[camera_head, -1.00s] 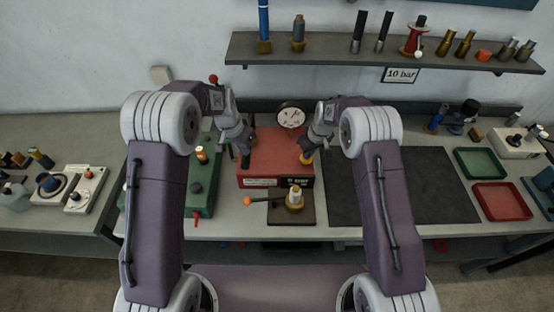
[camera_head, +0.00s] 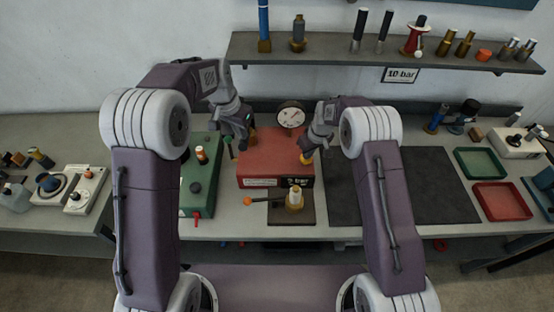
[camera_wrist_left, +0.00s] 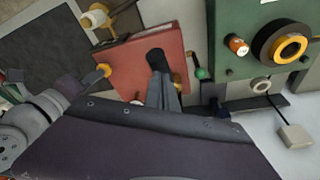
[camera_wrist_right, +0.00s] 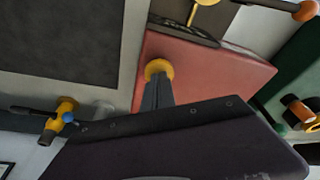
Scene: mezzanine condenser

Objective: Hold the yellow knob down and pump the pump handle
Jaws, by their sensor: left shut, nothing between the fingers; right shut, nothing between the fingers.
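The red box (camera_head: 275,165) stands mid-bench with a round gauge (camera_head: 290,115) at its back. The yellow knob (camera_head: 306,159) is at its right end, and it also shows in the right wrist view (camera_wrist_right: 158,67). My right gripper (camera_head: 312,146) is shut with its fingertips against the knob from above. A black grip (camera_wrist_left: 156,57), which looks like the pump handle's end, is at the box's left end. My left gripper (camera_head: 243,135) is shut, its tips at this grip; whether they touch is unclear. The handle's lower part is mostly hidden.
A green unit (camera_head: 198,182) with knobs stands left of the box. A brass fitting with an orange-tipped lever (camera_head: 250,200) sits in front. A dark mat (camera_head: 405,190) lies to the right. A shelf (camera_head: 380,52) is above the bench.

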